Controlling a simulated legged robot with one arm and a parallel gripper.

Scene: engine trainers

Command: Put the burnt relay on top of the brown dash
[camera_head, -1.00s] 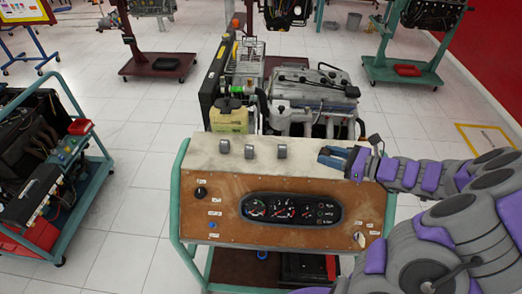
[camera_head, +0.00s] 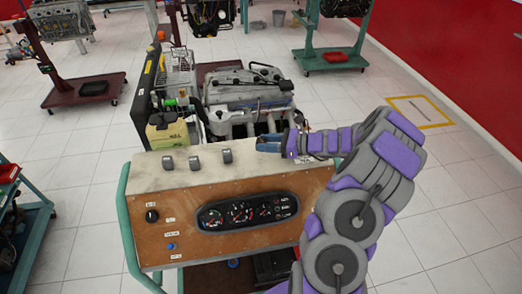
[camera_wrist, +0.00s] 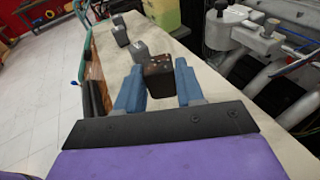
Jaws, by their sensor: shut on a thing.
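The brown dash (camera_head: 170,238) stands in front of me, a brown panel with gauges and a pale flat top (camera_head: 150,175). My gripper (camera_head: 268,146) is over the right part of that top, near its back edge. In the wrist view my gripper (camera_wrist: 160,72) has its blue fingers on either side of a dark, scorched-looking block, the burnt relay (camera_wrist: 158,78). It is shut on the relay. I cannot tell whether the relay touches the top. In the head view the relay is not clearly visible.
Several grey relay-like blocks sit on the dash top, such as one nearby (camera_wrist: 138,50) and one at the left (camera_head: 167,163). An engine (camera_head: 245,98) stands close behind the dash. The dash top's right end looks clear.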

